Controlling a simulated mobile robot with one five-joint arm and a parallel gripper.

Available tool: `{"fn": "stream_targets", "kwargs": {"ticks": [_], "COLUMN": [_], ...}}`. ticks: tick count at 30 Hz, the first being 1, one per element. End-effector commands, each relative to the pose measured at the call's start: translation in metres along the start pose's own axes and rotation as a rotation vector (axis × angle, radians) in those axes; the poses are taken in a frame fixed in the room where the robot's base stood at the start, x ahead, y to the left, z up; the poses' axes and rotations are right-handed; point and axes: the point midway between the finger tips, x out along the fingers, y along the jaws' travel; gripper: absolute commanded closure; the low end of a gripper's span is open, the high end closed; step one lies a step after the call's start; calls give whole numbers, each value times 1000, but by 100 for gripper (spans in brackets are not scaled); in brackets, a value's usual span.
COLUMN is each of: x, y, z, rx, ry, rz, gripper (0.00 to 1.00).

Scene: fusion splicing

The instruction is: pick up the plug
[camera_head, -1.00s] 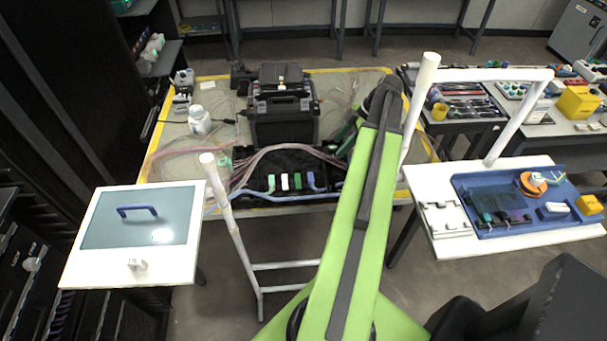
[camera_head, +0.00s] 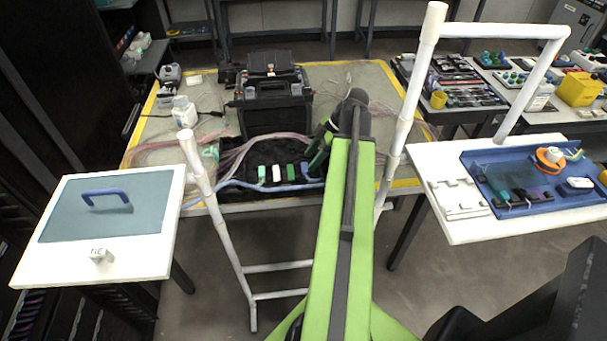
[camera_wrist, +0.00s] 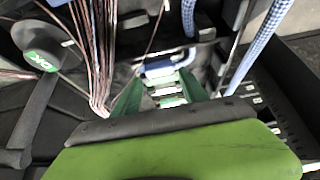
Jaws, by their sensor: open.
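A row of small plugs lies on the black mat on the table in the head view: a green one (camera_head: 262,174), a white one (camera_head: 276,173), another green one (camera_head: 290,172) and a blue one (camera_head: 305,171). I cannot tell which is the task's plug. My gripper (camera_head: 320,150) is just right of and above the row, partly hidden by my arm. In the wrist view my gripper (camera_wrist: 160,85) is open, its green fingers apart, with a blue plug (camera_wrist: 158,69) and white and green pieces showing between and beyond them. I see no contact.
A black splicer case (camera_head: 270,105) stands behind the row. Loose fibre bundles (camera_head: 235,155) and a blue cable (camera_head: 225,184) run beside it. White posts (camera_head: 197,165) flank the table front. A white board with a blue handle (camera_head: 105,198) is left; a blue tray (camera_head: 535,205) is right.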

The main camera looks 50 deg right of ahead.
Motion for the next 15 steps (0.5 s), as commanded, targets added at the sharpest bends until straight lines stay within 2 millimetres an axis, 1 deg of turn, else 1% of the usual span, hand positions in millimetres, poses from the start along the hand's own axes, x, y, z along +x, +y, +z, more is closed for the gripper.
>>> {"fn": "stream_targets", "kwargs": {"ticks": [1,3,5,11,12,15], "x": [18,30,37,35,35,35], "y": [0,0,0,0,0,0], "z": [5,6,5,1,1,1], "rx": [-1,-1,0,0,0,-1], "ry": [0,0,0,0,0,0], "rz": [-1,-1,-1,-1,-1,-1], "gripper": [49,49,49,49,50,64]}}
